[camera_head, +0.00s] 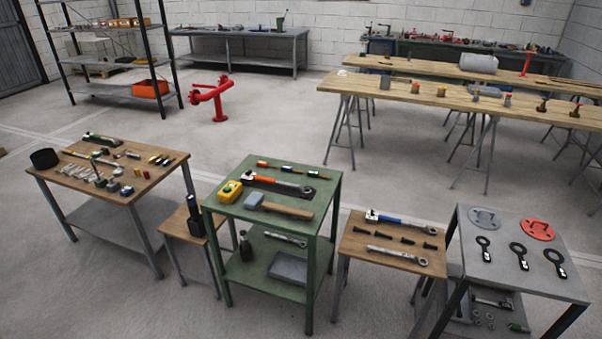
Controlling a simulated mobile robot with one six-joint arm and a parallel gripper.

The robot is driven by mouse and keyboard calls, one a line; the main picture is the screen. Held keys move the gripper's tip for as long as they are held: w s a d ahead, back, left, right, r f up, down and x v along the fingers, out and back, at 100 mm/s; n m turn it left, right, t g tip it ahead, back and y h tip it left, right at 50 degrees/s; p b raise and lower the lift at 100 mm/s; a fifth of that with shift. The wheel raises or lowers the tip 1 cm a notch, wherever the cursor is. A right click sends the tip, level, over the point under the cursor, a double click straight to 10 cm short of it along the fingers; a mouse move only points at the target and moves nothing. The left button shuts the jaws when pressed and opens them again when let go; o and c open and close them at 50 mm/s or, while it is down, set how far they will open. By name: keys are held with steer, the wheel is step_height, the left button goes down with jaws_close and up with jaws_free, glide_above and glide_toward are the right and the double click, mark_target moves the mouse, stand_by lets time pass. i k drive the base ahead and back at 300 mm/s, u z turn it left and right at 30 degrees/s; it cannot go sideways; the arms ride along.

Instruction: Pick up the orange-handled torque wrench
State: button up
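The orange-handled torque wrench (277,185) lies on the top of the green table (283,229) in the middle foreground. Its orange handle is toward the left and its dark ratchet head toward the right. It lies on or beside a dark strip that I cannot make out clearly. Several small screwdriver-like tools (290,169) lie behind it. A yellow device (230,191) and a hammer (280,207) with a grey-blue head and wooden handle lie in front of it. My gripper is not in view.
A wooden stand (391,262) right of the green table holds a blue-handled wrench (398,219). A grey table (511,262) stands further right, a tool-covered wooden table (104,197) left. A red hydrant-like stand (213,98) is behind. Open floor (275,125) lies beyond the green table.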

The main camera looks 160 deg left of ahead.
mark_target(253, 176)
steer(key=z, duration=0.25)
steer(key=k, duration=0.2)
steer(key=u, duration=3.4)
steer(key=k, duration=0.3)
steer(key=u, duration=1.95)
